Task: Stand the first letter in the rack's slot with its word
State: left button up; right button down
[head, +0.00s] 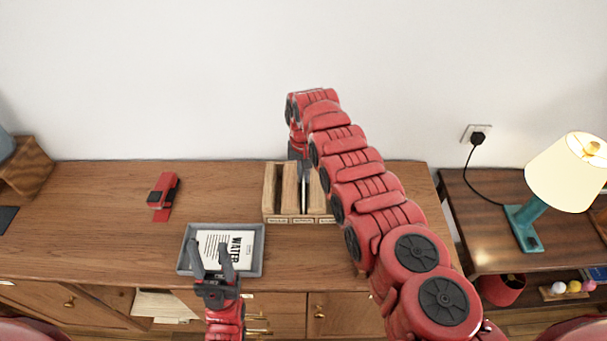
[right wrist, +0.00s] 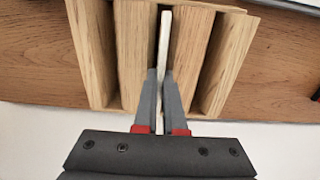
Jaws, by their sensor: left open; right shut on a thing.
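The wooden rack (head: 269,195) stands at the back of the cabinet top, with small word labels along its front too small to read. My right gripper (right wrist: 160,74) is shut on a white letter (right wrist: 164,38), seen edge-on. The letter is upright between the two middle slats, in line with the middle slot of the rack (right wrist: 92,45); I cannot tell whether it touches the slot's floor. Another letter (head: 236,252), printed WATER, lies in the grey tray (head: 256,240). My left gripper (head: 210,247) is open above that tray and partly covers the letter.
A red stapler (head: 164,190) lies on the cabinet top (head: 100,215) left of the rack. To the right is a lower side table (head: 480,235) with a teal lamp (head: 540,205). My right arm hides the rack's right end. The cabinet top is clear between stapler and rack.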

jog(key=c, duration=0.9)
grip_release()
notch_tip(320, 180, up, 6)
jog(key=p, duration=0.5)
jog(key=shift+f, duration=0.1)
jog(key=shift+r+p, duration=1.1)
jog(key=shift+r, duration=0.45)
jog(key=shift+w+f, duration=0.1)
